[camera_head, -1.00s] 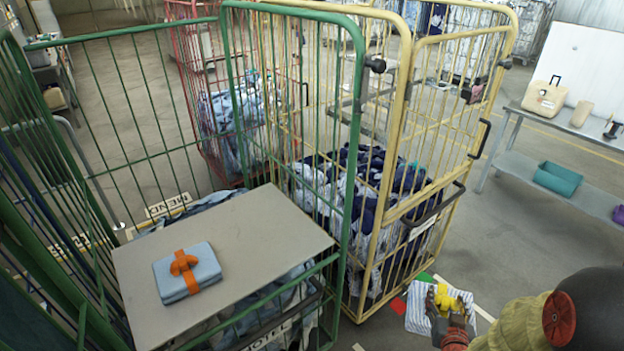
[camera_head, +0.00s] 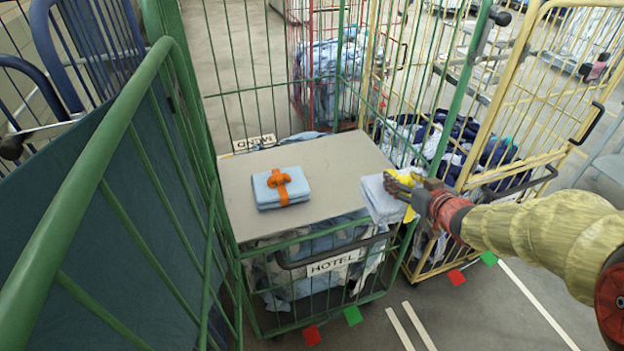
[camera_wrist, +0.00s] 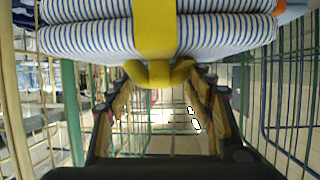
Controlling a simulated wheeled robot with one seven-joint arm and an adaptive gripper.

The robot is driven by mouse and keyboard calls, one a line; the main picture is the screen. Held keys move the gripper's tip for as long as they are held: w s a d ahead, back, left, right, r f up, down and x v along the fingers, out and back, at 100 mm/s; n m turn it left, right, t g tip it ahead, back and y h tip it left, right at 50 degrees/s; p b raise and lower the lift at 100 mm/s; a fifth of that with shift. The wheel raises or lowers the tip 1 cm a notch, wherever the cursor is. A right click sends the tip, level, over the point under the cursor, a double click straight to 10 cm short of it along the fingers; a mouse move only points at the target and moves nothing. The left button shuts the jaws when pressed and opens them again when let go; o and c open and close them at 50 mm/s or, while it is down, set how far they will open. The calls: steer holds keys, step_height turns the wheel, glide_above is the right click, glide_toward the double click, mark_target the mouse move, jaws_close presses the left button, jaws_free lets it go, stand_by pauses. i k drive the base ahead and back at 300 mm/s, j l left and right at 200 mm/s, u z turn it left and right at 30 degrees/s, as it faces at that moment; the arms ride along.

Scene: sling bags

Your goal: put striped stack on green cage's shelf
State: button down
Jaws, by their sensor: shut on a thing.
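The striped stack (camera_wrist: 90,38) is folded cloth with blue and white stripes, tied with a yellow band and knot (camera_wrist: 155,40). My gripper (camera_head: 400,186) is shut on the stack at the yellow knot. In the head view the stack (camera_head: 380,200) is at the right edge of the green cage's shelf (camera_head: 325,165), partly hidden by my gripper. I cannot tell whether it touches the shelf. The green cage (camera_head: 262,240) has a flat grey-beige shelf and a HOTEL label on its front.
A light blue stack with an orange band (camera_head: 281,187) lies on the left half of the shelf. The shelf's right half is mostly bare. A yellow cage (camera_head: 475,180) with laundry stands to the right. Green side bars (camera_head: 195,130) rise at the left.

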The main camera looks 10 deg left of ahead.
mark_target(344, 170)
steer(key=i+j, duration=0.85)
